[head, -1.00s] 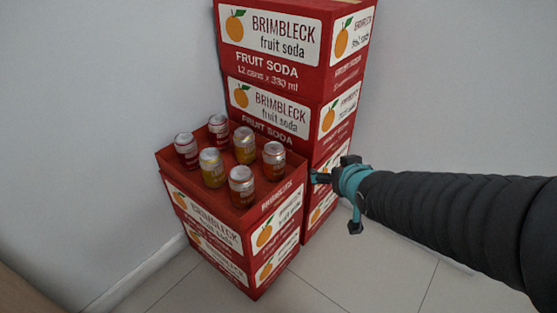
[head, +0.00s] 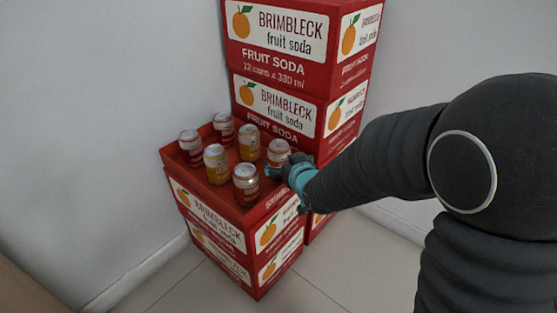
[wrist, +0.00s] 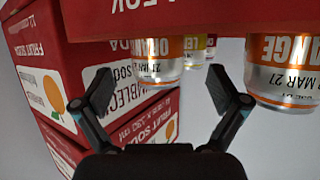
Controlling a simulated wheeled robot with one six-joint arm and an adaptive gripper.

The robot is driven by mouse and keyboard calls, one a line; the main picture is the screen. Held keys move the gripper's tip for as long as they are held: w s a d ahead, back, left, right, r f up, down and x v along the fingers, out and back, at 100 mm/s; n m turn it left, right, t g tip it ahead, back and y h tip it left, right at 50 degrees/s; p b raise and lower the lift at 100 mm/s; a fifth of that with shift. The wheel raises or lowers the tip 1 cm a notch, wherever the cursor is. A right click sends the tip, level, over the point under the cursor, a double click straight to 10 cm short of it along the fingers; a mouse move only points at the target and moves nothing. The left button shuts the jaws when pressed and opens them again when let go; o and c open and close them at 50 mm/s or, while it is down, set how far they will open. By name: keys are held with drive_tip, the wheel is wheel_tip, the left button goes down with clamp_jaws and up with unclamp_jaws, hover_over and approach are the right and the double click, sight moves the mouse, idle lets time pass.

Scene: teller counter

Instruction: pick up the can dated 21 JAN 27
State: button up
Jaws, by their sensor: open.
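Several soda cans stand in the open top of a red case (head: 222,205). They are a front can (head: 246,187), two yellow cans (head: 215,168) (head: 249,147), a left red can (head: 190,150), a back red can (head: 222,133) and a right can (head: 279,149). The head view shows no readable dates. My gripper (head: 281,171) is at the case's right side, close to the right can. In the upside-down wrist view, my open, empty gripper (wrist: 166,97) faces an orange-labelled can (wrist: 158,62); its date is too small to read.
A tall stack of red Brimbleck cases (head: 285,92) stands just behind the can case and shows at left in the wrist view (wrist: 85,80). Walls close in behind and to the left. Tiled floor (head: 320,270) is open in front.

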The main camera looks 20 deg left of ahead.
drive_tip(key=shift+x, duration=3.1)
drive_tip(key=shift+d, duration=0.2)
drive_tip(key=c, duration=1.6)
